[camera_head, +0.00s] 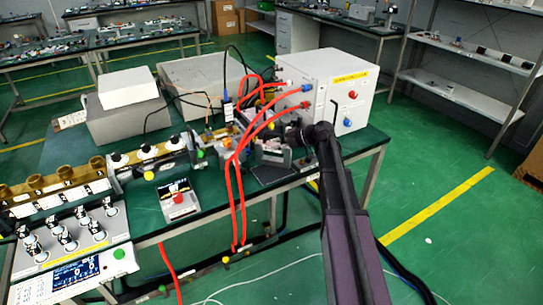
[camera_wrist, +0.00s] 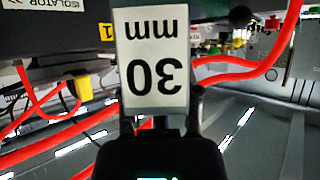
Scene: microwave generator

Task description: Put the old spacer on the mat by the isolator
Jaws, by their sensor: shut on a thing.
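My gripper (camera_wrist: 162,122) is shut on a block with a white label reading "30 mm" (camera_wrist: 155,60), upside down in the wrist view; I take it for the old spacer. In the head view my gripper (camera_head: 308,140) is by the front of the white cabinet, and the held block is too small to make out there. A part labelled ISOLATOR (camera_wrist: 62,5) shows at the top left of the wrist view. A dark flat pad (camera_head: 272,176), probably the mat, lies at the bench's front edge, left of and below my gripper in the head view.
Red hoses (camera_head: 240,190) hang over the bench front, left of the pad, and run to the white cabinet (camera_head: 330,85). A small box with a red button (camera_head: 178,199) and brass-coloured parts (camera_head: 65,172) stand farther left. The green floor at right is mostly clear.

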